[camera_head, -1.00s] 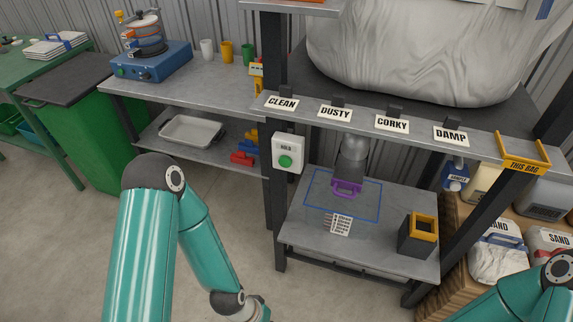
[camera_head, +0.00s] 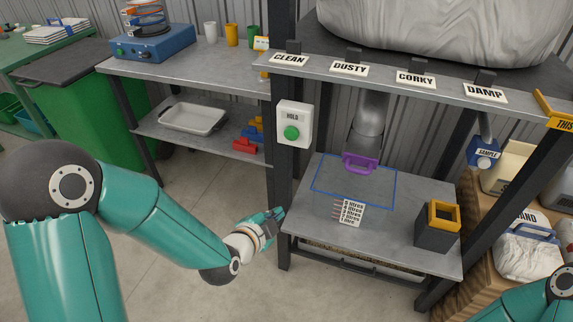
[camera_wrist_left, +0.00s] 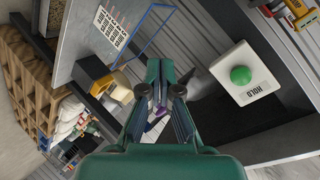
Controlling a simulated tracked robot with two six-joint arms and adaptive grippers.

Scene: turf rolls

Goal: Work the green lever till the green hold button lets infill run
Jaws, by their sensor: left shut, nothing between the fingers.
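The green hold button (camera_head: 291,132) sits on a white box marked HOLD (camera_head: 294,116) on the front left post; it also shows at right in the left wrist view (camera_wrist_left: 241,75). No green lever is clear to me; a purple handle (camera_head: 360,162) is on the grey spout (camera_head: 368,125) under the shelf. My left gripper (camera_head: 280,213) is shut and empty, left of the lower table and below the button, apart from both. In the left wrist view its fingers (camera_wrist_left: 160,68) are together. My right arm shows at the lower right corner; its gripper is out of view.
A lower table (camera_head: 400,215) carries a blue outline, a card of litre marks (camera_head: 348,213) and a dark box with a yellow rim (camera_head: 442,214). Posts stand at its sides. Shelf labels read CLEAN, DUSTY, CORKY and DAMP. Open floor lies left of the table.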

